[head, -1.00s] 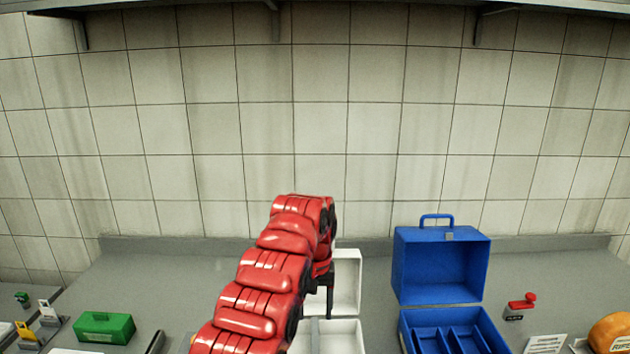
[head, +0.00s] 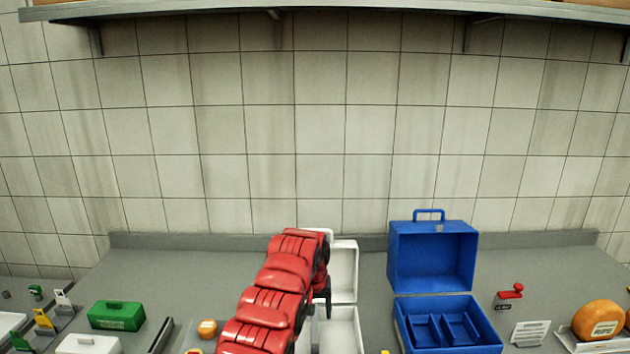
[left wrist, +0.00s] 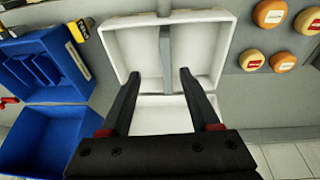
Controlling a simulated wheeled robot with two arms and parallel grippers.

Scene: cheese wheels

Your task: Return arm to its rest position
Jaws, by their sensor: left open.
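My left arm, red and jointed, reaches in from the bottom of the head view. Its dark left gripper (head: 326,304) is in front of an open white case (head: 345,272). In the left wrist view the same gripper (left wrist: 160,75) has its two black fingers spread apart with nothing between them. They overlie the white case (left wrist: 118,42), whose divided inside looks empty where visible. The arm hides part of the case in the head view. My right gripper is not in view.
An open blue case (head: 432,258) stands right of the white one. Further right are a red stamp-like object (head: 511,291) and an orange cheese wheel (head: 598,318). A green box (head: 117,315) is at left. Several small cheese wheels (left wrist: 270,13) show in the left wrist view.

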